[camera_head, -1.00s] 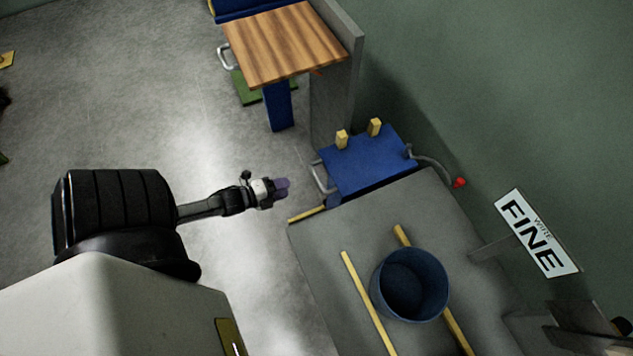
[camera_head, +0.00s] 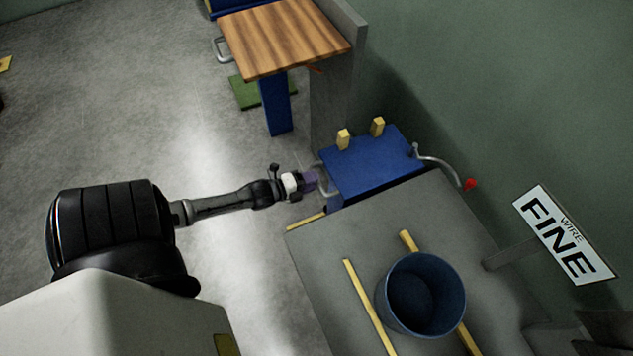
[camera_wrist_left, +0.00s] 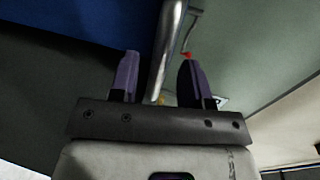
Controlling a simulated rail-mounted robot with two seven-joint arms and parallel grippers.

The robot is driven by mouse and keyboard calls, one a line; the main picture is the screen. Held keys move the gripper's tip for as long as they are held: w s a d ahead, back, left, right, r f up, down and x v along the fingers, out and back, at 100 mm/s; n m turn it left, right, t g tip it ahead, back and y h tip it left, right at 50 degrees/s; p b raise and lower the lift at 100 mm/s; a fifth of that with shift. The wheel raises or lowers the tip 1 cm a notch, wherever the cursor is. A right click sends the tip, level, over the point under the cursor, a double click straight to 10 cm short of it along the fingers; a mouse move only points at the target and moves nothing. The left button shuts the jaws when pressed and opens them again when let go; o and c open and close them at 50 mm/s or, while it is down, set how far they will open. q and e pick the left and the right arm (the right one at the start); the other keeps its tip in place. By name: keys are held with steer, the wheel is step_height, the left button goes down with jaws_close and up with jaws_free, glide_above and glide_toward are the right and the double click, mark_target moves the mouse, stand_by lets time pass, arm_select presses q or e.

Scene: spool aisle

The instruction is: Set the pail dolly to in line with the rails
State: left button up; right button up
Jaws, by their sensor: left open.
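The pail dolly, as I take it, is the blue platform (camera_head: 370,168) with two yellow posts, standing turned at an angle against the far end of the grey bench. A metal handle (camera_head: 325,190) is on its left side. My left gripper (camera_head: 312,180) is open, with its purple fingertips at this handle. In the left wrist view the metal bar (camera_wrist_left: 166,50) appears between the spread fingers (camera_wrist_left: 158,75); I cannot tell whether they touch it. The rails are yellow strips (camera_head: 368,305) on the grey bench (camera_head: 330,250), with a blue pail (camera_head: 422,295) on them. My right gripper is out of view.
A bent lever with a red knob (camera_head: 470,184) is at the platform's right side. A wood-topped stand (camera_head: 285,38) and a grey panel (camera_head: 335,100) rise behind it. A "WIRE FINE" sign (camera_head: 563,235) stands at right. The floor (camera_head: 150,130) at left is clear.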

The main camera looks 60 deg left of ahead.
arm_select(q)
steer(key=shift+b+x, duration=0.3)
steer(key=shift+x, duration=0.9)
steer(key=shift+c, duration=0.2)
jaws_close()
